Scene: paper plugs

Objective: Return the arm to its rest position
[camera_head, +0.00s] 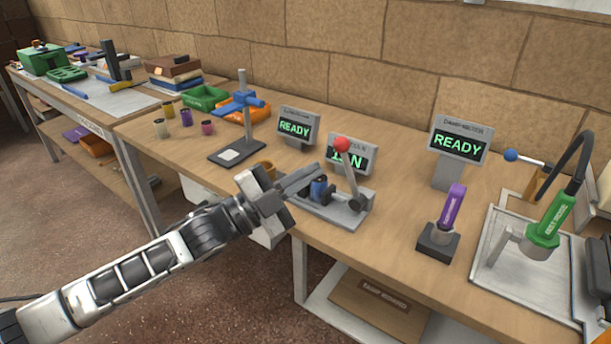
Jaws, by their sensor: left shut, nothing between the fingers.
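My left arm reaches in from the lower left over the front edge of the workbench. My left gripper (308,176) is shut and empty, its fingers pointing right. It is in front of a grey lever press (343,215) with a red ball on its handle (341,145). A small blue and dark piece (319,189) sits in the press, just by the fingertips. I cannot tell whether the fingers touch it. My right gripper is not in view.
A purple-handled tool (452,209) and a green tester (550,222) are at the right. A blue-clamped stand (243,120) and small coloured cups are at the left. Open floor lies in front.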

